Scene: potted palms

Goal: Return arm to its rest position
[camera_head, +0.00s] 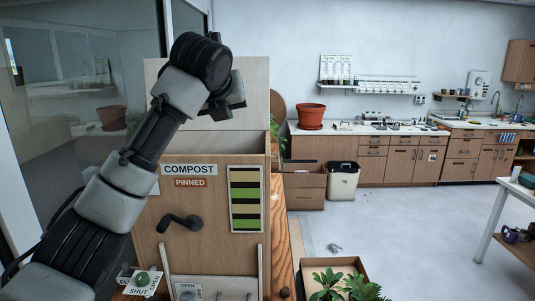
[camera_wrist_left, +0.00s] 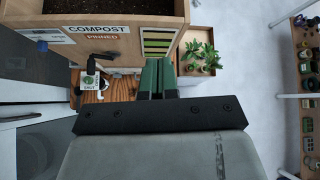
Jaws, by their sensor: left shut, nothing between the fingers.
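My left arm (camera_head: 140,160) rises from the lower left in the head view, in front of a wooden compost bin (camera_head: 210,215) labelled COMPOST and PINNED. My left gripper (camera_head: 230,102) is at the bin's upper part, partly hidden by my wrist. In the left wrist view its two green fingers (camera_wrist_left: 157,78) are together with nothing between them. That view also shows the bin's front (camera_wrist_left: 110,45) and dark soil (camera_wrist_left: 80,6) inside its top. My right gripper is in neither view.
A black crank handle (camera_head: 180,222) sticks out of the bin's front. A planter box with leafy plants (camera_head: 330,285) stands at the bin's lower right. A glass pane is at left. The floor (camera_head: 400,230) at right is mostly clear.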

